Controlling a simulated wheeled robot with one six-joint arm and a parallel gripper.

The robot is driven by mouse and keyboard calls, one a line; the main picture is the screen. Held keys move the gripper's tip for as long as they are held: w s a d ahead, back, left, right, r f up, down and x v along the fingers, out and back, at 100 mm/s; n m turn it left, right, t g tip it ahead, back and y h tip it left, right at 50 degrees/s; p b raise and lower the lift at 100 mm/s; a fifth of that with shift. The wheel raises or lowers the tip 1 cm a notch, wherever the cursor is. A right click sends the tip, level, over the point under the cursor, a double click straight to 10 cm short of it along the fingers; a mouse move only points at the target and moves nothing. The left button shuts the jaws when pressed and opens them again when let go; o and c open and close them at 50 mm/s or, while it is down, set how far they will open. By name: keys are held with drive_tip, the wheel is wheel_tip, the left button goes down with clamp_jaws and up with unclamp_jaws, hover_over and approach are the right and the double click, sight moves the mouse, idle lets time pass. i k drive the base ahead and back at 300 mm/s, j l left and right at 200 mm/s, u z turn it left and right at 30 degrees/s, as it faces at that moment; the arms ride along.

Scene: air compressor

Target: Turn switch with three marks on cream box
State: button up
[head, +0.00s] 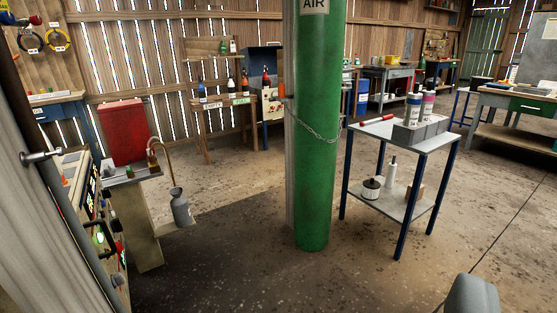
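A cream panel (72,168) at the left edge of the view is seen almost edge-on, with lit green and red lamps and dark knobs on its face. I cannot make out a switch with three marks on it at this angle. A grey rounded part at the bottom right edge (472,298) looks like a piece of my gripper. Its fingertips are not clearly shown, and it is far from the panel and touches nothing that I can see.
A tall green air cylinder (322,150) stands chained in the middle. A small blue-legged table (425,140) with bottles stands to its right. A red container (121,132) and a grey oil can (181,211) are near the panel. The front floor is clear.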

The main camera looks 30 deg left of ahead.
sight(106, 194)
drive_tip(key=i+u, duration=0.1)
drive_tip(key=i, duration=0.4)
drive_tip(key=i+l+u, duration=0.15)
drive_tip(key=i, duration=0.3)
drive_tip(key=i+l+u, duration=0.1)
drive_tip(key=i, duration=0.4)
drive_tip(key=i+j+u, duration=0.15)
drive_tip(key=i+u, duration=0.15)
drive_tip(key=u, duration=0.15)
drive_tip(key=i+u, duration=0.3)
drive_tip(key=u, duration=0.15)
drive_tip(key=i+u, duration=0.3)
drive_tip(key=u, duration=0.15)
drive_tip(key=i+l+u, duration=0.2)
drive_tip(key=u, duration=0.3)
drive_tip(key=i+u, duration=0.2)
drive_tip(key=u, duration=0.25)
drive_tip(key=i+u, duration=0.2)
drive_tip(key=u, duration=0.2)
drive_tip(key=i+l+u, duration=0.1)
drive_tip(key=u, duration=0.35)
drive_tip(key=i+l+u, duration=0.15)
drive_tip(key=u, duration=0.3)
drive_tip(key=i+l, duration=0.05)
drive_tip(key=i, duration=0.05)
